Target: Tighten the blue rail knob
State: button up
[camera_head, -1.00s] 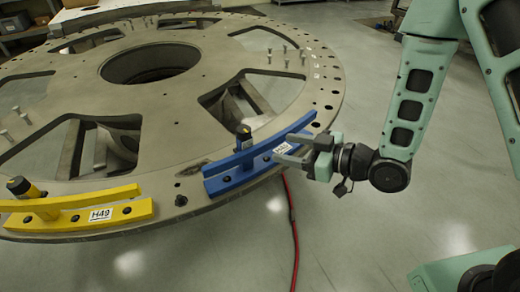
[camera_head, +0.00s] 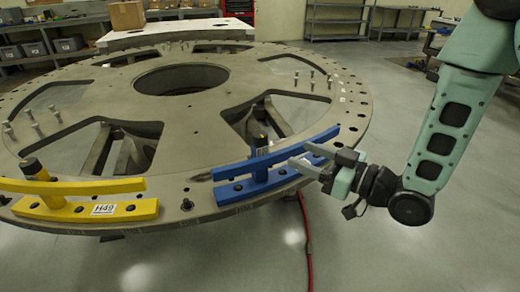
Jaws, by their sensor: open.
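The blue rail (camera_head: 230,188) lies along the near edge of the round turret plate (camera_head: 190,108). The blue rail's knob (camera_head: 261,142), dark and upright, stands at the rail's middle. My gripper (camera_head: 306,157) is open and empty, coming in from the right over the right half of the blue rail. Its fingertips are to the right of the knob and apart from it. The fingers partly cover the rail and its label; whether they touch the rail I cannot tell.
A yellow rail (camera_head: 75,211) with its own dark-topped knob (camera_head: 35,169) lies at the left of the plate. Several small pegs stand on the plate. A red hose (camera_head: 306,240) runs over the floor below. Shelves and a cardboard box (camera_head: 127,15) are behind.

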aim_at(266, 140)
jog(key=b, duration=0.3)
jog(key=shift+w+a+f, duration=0.2)
jog(key=shift+a+f, duration=0.05)
jog(key=shift+a, duration=0.1)
jog(key=shift+a+b, duration=0.15)
jog(key=shift+b, duration=1.05)
jog(key=x, duration=0.4)
jog(key=p+x, duration=0.1)
jog(key=x, duration=0.2)
jog(key=p+x, duration=0.1)
jog(key=x, duration=0.3)
jog(key=shift+w+a+r, duration=0.25)
jog(key=shift+r, duration=0.05)
jog(key=c, duration=1)
